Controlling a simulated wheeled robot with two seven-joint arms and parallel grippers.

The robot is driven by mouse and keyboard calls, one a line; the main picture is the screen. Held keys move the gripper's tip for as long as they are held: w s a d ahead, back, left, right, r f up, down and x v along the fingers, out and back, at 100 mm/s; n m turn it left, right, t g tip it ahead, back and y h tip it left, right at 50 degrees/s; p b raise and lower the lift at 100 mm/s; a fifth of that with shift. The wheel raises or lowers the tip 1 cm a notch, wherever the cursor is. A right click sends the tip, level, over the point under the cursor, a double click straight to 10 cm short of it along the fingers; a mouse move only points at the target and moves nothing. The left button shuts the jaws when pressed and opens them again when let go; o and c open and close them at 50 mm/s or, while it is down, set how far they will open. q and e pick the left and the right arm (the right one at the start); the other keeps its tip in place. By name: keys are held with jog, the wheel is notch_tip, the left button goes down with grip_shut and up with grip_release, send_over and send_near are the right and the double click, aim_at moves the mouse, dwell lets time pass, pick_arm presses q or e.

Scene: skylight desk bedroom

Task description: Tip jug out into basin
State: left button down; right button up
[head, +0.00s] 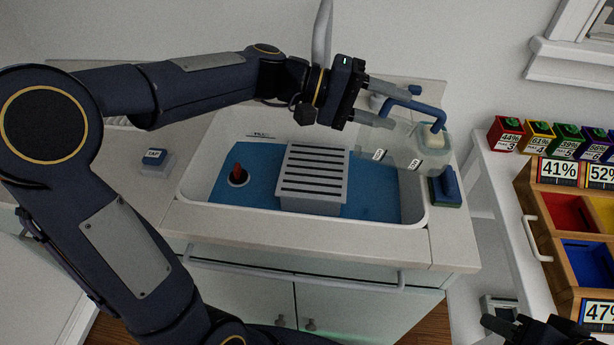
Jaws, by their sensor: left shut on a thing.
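The jug (402,150) is see-through with a blue handle and small white labels. In the head view it is over the right part of the basin, and its body looks tilted toward the left. My left gripper (384,105) is shut on the blue handle. The white basin (300,214) is set into the counter and has a blue surface inside. A pale patch (435,139) shows at the jug's right end; I cannot tell what it is.
A grey slatted block (313,178) and a red plug-like piece (238,176) stand in the basin. A blue and green sponge-like block (446,187) sits on the counter's right side. A labelled block (154,158) is at left. A wooden compartment box (539,222) stands at far right.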

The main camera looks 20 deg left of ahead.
aim_at(413, 125)
pick_arm(q)
jog(key=d+y+p, duration=0.1)
jog(key=p, duration=0.1)
jog(key=shift+w+d+r+p, duration=0.1)
jog(key=shift+p, duration=0.3)
jog(key=shift+w+d+f+g+y+p, duration=0.1)
jog(key=shift+d+f+g+y+p, duration=0.15)
jog(key=shift+y+p, duration=0.3)
jog(key=shift+f, duration=0.2)
jog(key=shift+d+r+p, duration=0.1)
jog(key=shift+d+p, duration=0.05)
jog(key=shift+p, duration=0.35)
jog(key=y+p, duration=0.1)
jog(key=d+p, duration=0.1)
jog(key=p, duration=0.1)
jog(key=shift+w+f+g+y+p, duration=0.2)
jog(key=shift+f+g+y+p, duration=0.05)
jog(key=shift+f+y+p, duration=0.1)
jog(key=shift+d+f+y+p, duration=0.2)
jog(key=shift+f+y+p, duration=0.05)
jog(key=shift+y+p, duration=0.1)
jog(key=shift+f, duration=0.15)
